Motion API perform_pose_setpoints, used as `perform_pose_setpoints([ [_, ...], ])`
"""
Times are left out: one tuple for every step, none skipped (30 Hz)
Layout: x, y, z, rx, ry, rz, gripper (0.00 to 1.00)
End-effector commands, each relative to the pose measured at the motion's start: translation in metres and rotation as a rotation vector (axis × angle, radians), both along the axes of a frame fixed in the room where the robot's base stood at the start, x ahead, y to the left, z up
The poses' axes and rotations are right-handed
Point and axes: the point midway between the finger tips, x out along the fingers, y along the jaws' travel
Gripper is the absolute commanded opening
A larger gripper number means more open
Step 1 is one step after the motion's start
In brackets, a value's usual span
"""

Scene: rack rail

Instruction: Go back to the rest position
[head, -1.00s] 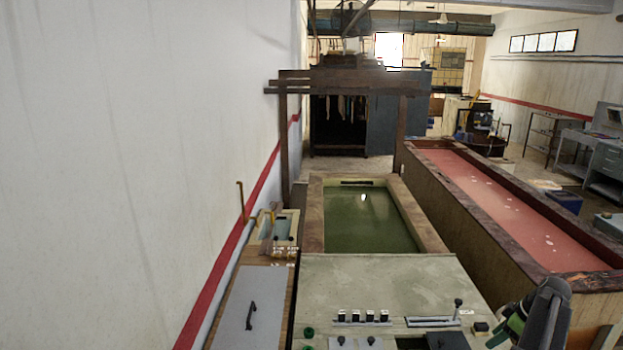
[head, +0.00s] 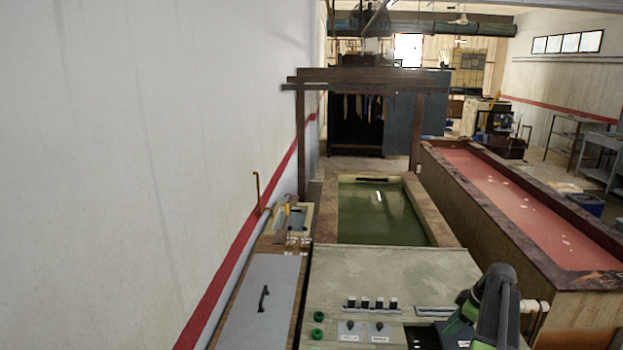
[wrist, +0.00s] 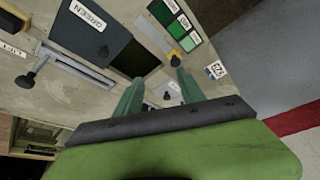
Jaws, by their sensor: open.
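My gripper (wrist: 158,76) is open in the wrist view, its two teal fingers apart with nothing between them, above a pale control panel (wrist: 75,92). In that view a slotted rail (wrist: 75,68) with a dark knob (wrist: 27,78) lies left of the fingers, beside a dark plate labelled GREEN (wrist: 92,42). In the head view the panel (head: 390,265) is at the bottom. My arm stands at its right side and hides part of the rail (head: 433,311); the fingertips are not clear there.
Several dark-topped switches (head: 372,303) and two green buttons (head: 318,317) sit on the panel. A green-water tank (head: 452,241) lies behind it. A long reddish trough (head: 530,220) is at right, and a white wall (head: 130,150) closes the left.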

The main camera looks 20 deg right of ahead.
Motion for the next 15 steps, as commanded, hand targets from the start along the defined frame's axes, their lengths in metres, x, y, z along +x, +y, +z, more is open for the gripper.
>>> perform_pose_setpoints([
  [0.017,0.026,-0.012,-0.002,0.002,0.044,0.47],
  [0.027,0.042,-0.017,-0.004,0.005,0.071,0.47],
  [0.041,0.066,-0.024,-0.007,0.008,0.112,0.47],
  [0.051,0.087,-0.03,-0.011,0.012,0.146,0.47],
  [0.062,0.11,-0.036,-0.014,0.016,0.183,0.47],
  [0.074,0.142,-0.045,-0.019,0.024,0.229,0.47],
  [0.082,0.167,-0.052,-0.024,0.033,0.26,0.47],
  [0.088,0.192,-0.058,-0.028,0.042,0.285,0.47],
  [0.095,0.226,-0.067,-0.032,0.058,0.313,0.47],
  [0.098,0.251,-0.074,-0.037,0.071,0.329,0.47],
  [0.1,0.276,-0.08,-0.04,0.085,0.341,0.47],
  [0.102,0.308,-0.088,-0.047,0.104,0.352,0.47],
  [0.101,0.33,-0.094,-0.053,0.12,0.354,0.47],
  [0.099,0.351,-0.099,-0.057,0.135,0.353,0.47],
  [0.096,0.376,-0.106,-0.066,0.155,0.347,0.47],
])
